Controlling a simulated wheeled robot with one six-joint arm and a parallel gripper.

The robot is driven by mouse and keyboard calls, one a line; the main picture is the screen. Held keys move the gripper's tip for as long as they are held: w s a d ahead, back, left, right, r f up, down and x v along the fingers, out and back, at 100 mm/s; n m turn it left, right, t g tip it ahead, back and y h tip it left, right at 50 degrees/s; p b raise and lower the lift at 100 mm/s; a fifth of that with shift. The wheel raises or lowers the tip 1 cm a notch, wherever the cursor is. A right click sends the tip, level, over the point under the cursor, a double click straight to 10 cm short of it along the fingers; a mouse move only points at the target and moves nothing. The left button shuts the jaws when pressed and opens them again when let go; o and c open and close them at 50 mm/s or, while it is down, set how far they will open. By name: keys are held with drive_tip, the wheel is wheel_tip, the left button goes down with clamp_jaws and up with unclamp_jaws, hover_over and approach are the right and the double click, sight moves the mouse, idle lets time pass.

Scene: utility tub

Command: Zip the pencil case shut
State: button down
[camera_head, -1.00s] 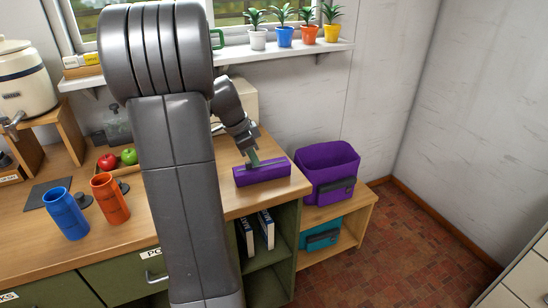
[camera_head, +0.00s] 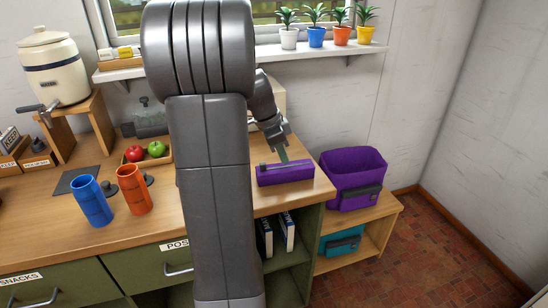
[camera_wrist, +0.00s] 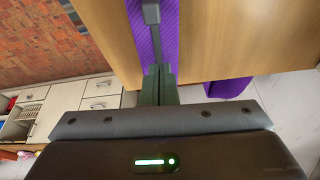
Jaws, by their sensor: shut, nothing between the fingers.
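The purple pencil case (camera_head: 286,176) lies lengthwise on the counter near its right end. A dark zip line runs along its top. In the wrist view the case (camera_wrist: 171,28) is a purple strip, with a grey zip pull (camera_wrist: 151,14) on it. My gripper (camera_head: 285,160) points down at the middle of the case's top. In the wrist view its green-grey fingers (camera_wrist: 158,72) are together and empty, in line with the pull's narrow tab. I cannot tell whether the fingertips touch the tab or case. My arm does not hide the case.
Blue (camera_head: 92,201) and orange (camera_head: 133,188) cups stand left of my arm. A tray (camera_head: 164,165) holds a red and a green apple. A purple bin (camera_head: 352,180) stands on a lower shelf unit beyond the counter's right end. Potted plants line the window sill.

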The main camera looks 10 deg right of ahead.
drive_tip(key=v, duration=0.9)
drive_tip(key=shift+a, duration=0.3)
drive_tip(key=shift+r, duration=0.15)
drive_tip(key=x, duration=0.4)
drive_tip(key=shift+s+f, duration=0.1)
drive_tip(key=shift+f, duration=0.1)
drive_tip(key=d+f+p, duration=0.1)
drive_tip(key=d+f, duration=0.1)
drive_tip(key=d, duration=0.1)
drive_tip(key=d+f+p, duration=0.1)
drive_tip(key=d+f, duration=0.2)
drive_tip(key=shift+d+f+p, duration=0.1)
drive_tip(key=shift+f+p, duration=0.05)
drive_tip(key=shift+p, duration=0.2)
drive_tip(key=d+p, duration=0.1)
drive_tip(key=d, duration=0.3)
drive_tip(key=shift+d, duration=0.75)
drive_tip(key=shift+a, duration=0.1)
